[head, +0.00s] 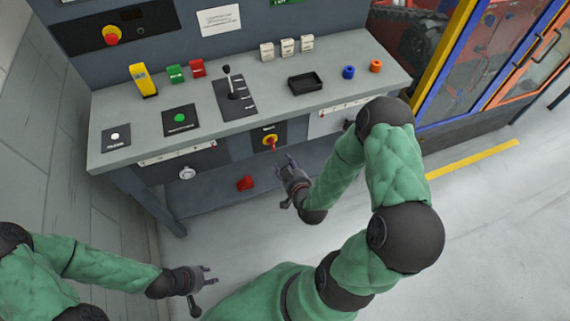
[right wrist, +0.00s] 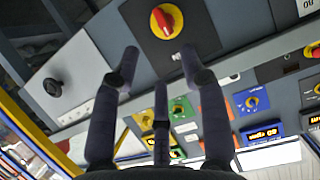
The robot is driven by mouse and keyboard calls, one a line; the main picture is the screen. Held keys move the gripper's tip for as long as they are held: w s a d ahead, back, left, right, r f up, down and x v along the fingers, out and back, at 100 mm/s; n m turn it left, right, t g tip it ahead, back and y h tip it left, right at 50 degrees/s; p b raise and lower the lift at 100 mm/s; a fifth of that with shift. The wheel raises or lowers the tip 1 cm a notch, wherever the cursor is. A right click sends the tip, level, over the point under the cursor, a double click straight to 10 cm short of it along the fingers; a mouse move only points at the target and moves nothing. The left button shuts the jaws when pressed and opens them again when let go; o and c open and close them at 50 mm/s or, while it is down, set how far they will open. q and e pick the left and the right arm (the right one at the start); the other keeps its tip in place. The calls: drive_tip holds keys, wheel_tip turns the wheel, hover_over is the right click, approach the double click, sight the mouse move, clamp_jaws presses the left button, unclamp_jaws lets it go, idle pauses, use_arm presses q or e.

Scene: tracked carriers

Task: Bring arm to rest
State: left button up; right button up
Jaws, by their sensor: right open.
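My right gripper (head: 286,166) is open and empty, in front of the desk's front panel. In the right wrist view its fingers (right wrist: 160,62) are spread with nothing between them. The red rotary knob on a yellow disc (head: 270,142) is just beyond the fingertips, and it also shows in the right wrist view (right wrist: 164,20); I see a gap between them. My left gripper (head: 210,276) is low at the left, over bare floor. Its fingers look apart and empty.
The grey control desk (head: 130,155) carries a lever (head: 230,82), a black tray (head: 305,84), a green button (head: 179,117) and several small blocks. A red object (head: 245,183) lies below. A blue and orange glazed frame (head: 480,75) stands at right.

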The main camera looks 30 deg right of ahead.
idle(0.3)
drive_tip(key=s+a+f+g+y, duration=0.3)
drive_tip(key=a+f+g+y, duration=0.25)
drive_tip(key=a+f, duration=0.5)
drive_tip(key=s+a+f+g+y, duration=0.1)
drive_tip(key=s+a+f+g, duration=0.3)
drive_tip(key=s+a+g, duration=0.3)
drive_tip(key=s+a, duration=0.3)
drive_tip(key=s, duration=0.1)
drive_tip(key=shift+a+f, duration=0.15)
drive_tip(key=shift+f, duration=0.05)
drive_tip(key=shift+y, duration=0.25)
